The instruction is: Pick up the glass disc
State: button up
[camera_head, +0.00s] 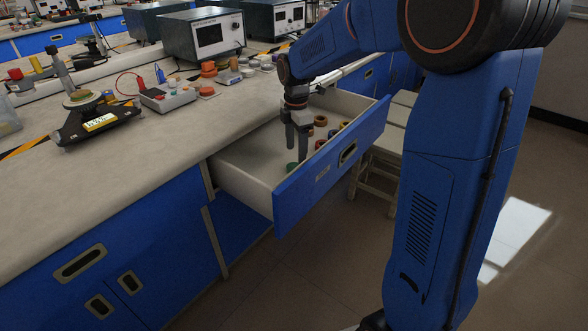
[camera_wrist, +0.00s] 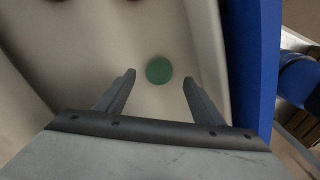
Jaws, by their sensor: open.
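A green disc (camera_wrist: 159,70), which looks like the glass disc, lies flat on the pale floor of an open drawer. In the wrist view it sits between and just beyond my fingertips. In the head view the green disc (camera_head: 291,169) shows near the drawer's front, just below and left of my fingers. My gripper (camera_head: 297,155) points down into the drawer, open and empty. It also shows in the wrist view (camera_wrist: 158,76) with its two fingers apart on either side of the disc. I cannot tell the exact height of the fingertips above the drawer floor.
The open drawer's blue front (camera_head: 330,165) stands close to the disc. Several coloured round pieces (camera_head: 320,121) lie deeper in the drawer. The bench top (camera_head: 110,165) holds instruments and small items. A pale stool (camera_head: 385,150) stands beyond the drawer.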

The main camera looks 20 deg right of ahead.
aim_at(294, 166)
jog(key=shift+a+f, duration=0.2)
jog(key=shift+f, duration=1.2)
jog(key=shift+a+f, duration=0.15)
jog(key=shift+f, duration=1.2)
jog(key=shift+c, duration=0.6)
jog(key=c, duration=1.1)
